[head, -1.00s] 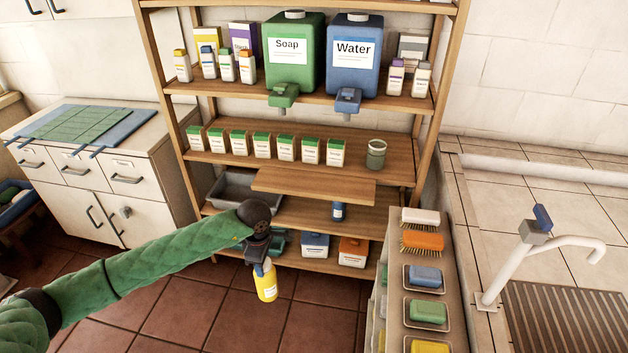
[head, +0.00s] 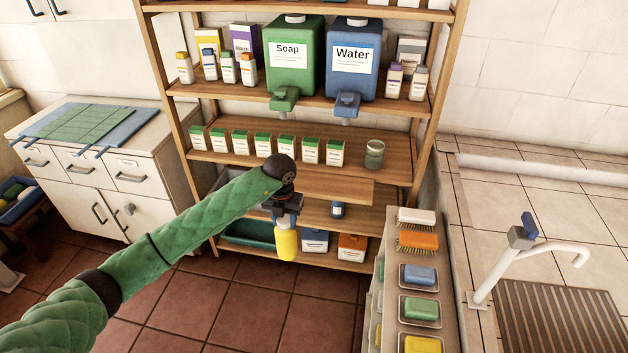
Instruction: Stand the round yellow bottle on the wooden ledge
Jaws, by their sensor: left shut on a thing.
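My left gripper (head: 285,213) is shut on the round yellow bottle (head: 286,245). The bottle hangs below the jaws, roughly upright, with its upper part hidden by the gripper. The wooden ledge (head: 338,189) juts out from the shelf rack under the row of small green-topped boxes. My left forearm and wrist cover the left part of the ledge. The bottle shows lower in the picture than the ledge, in front of the lower shelves. My right gripper is not in view.
The visible right part of the ledge is bare. A glass jar (head: 374,154) and several small boxes (head: 263,145) stand on the shelf behind it. A counter with brushes and soap dishes (head: 420,308) is at the right.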

